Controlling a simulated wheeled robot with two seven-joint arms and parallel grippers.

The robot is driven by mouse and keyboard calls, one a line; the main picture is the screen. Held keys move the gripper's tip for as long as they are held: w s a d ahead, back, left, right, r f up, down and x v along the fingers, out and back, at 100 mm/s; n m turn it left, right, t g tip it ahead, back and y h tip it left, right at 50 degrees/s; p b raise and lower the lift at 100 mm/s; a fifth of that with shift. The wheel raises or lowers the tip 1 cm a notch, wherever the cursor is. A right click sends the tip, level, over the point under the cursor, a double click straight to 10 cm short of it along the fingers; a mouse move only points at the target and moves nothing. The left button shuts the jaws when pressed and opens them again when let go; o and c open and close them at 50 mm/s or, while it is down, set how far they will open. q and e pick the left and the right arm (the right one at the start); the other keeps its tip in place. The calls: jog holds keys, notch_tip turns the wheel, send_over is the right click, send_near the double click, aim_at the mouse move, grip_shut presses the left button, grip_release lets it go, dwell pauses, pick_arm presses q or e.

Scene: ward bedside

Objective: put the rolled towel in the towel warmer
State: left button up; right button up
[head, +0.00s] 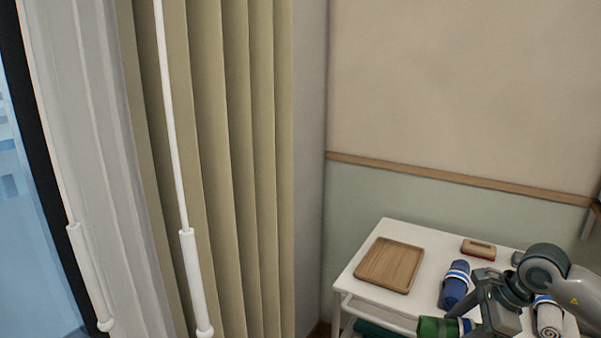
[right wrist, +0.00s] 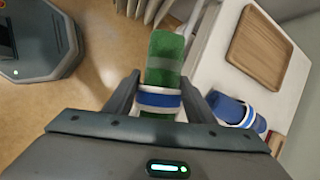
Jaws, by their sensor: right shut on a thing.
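My right gripper (right wrist: 161,95) is shut on a green rolled towel (right wrist: 165,62) with a white and blue band. In the head view the green towel (head: 437,328) shows at the front edge of the white cart, in the jaws of my right gripper (head: 468,326). A blue rolled towel (head: 454,287) with a white band lies on the cart top; it also shows in the right wrist view (right wrist: 230,108). A white rolled towel (head: 549,318) is at the right, partly behind my arm. No towel warmer is in view. My left gripper is not in view.
The white cart (head: 405,237) stands against the wall. On it are a wooden tray (head: 391,265), empty, and a small tan and red box (head: 478,248). A darker folded cloth (head: 375,328) sits on a lower level. Curtains and hanging rods (head: 190,270) are at the left.

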jog(key=s+a+n+g, duration=0.8)
jog(key=s+a+n, duration=0.5)
jog(key=n, duration=0.7)
jog(key=shift+s+a+h, duration=0.15)
jog(key=shift+s+h, duration=0.15)
jog(key=shift+s, duration=0.3)
jog(key=shift+f, duration=0.15)
jog(key=s+f, duration=0.3)
jog(key=f, duration=1)
jog(key=shift+s+f, duration=0.25)
jog(key=shift+r, duration=0.1)
